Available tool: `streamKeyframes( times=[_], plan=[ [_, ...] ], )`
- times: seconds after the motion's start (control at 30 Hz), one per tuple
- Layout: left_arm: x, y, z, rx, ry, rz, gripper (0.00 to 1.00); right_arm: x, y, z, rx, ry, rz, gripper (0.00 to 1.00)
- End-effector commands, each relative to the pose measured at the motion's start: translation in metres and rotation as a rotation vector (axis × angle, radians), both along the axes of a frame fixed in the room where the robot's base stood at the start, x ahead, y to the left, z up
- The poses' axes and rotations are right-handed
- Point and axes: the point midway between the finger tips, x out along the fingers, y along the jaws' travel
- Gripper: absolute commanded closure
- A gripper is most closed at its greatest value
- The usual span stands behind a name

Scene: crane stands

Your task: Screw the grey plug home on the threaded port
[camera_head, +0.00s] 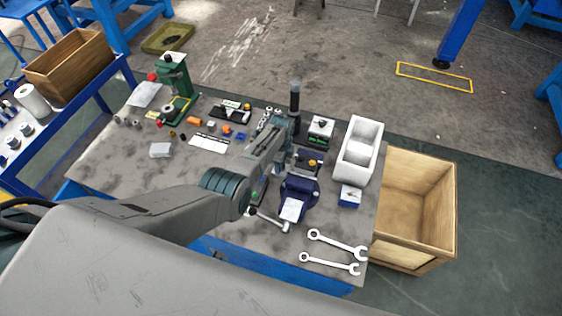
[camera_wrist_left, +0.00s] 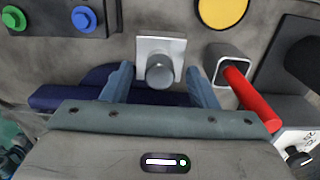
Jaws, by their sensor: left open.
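In the left wrist view the grey plug (camera_wrist_left: 160,72) is a short round cylinder in front of a pale square plate (camera_wrist_left: 152,47). My left gripper (camera_wrist_left: 159,78) is open, with one finger on each side of the plug and a gap on both sides. The threaded port is not visible behind the plug, so I cannot tell how far the plug sits on it. In the head view my left arm reaches over the bench from the left; its gripper (camera_head: 285,127) is near the back edge and its fingertips are unclear. My right gripper is not in view.
In the wrist view a red handle (camera_wrist_left: 250,95) in a square tube lies close right of the fingers. A dark blue vise (camera_head: 298,186) stands beside my arm. A white bin (camera_head: 346,172), wrenches (camera_head: 338,245) and a green press (camera_head: 176,82) occupy the bench (camera_head: 110,165).

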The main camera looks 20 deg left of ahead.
Motion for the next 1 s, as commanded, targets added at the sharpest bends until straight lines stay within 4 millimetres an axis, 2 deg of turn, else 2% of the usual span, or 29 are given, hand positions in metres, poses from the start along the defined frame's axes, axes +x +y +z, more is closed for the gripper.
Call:
streamKeyframes(
  times=[0.5,1.0],
  plan=[
    [0.000,0.000,0.041,0.000,-0.002,0.000,0.47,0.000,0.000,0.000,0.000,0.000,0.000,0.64],
    [0.000,0.000,0.049,0.000,0.000,0.000,0.47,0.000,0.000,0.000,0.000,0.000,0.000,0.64]
  ],
)
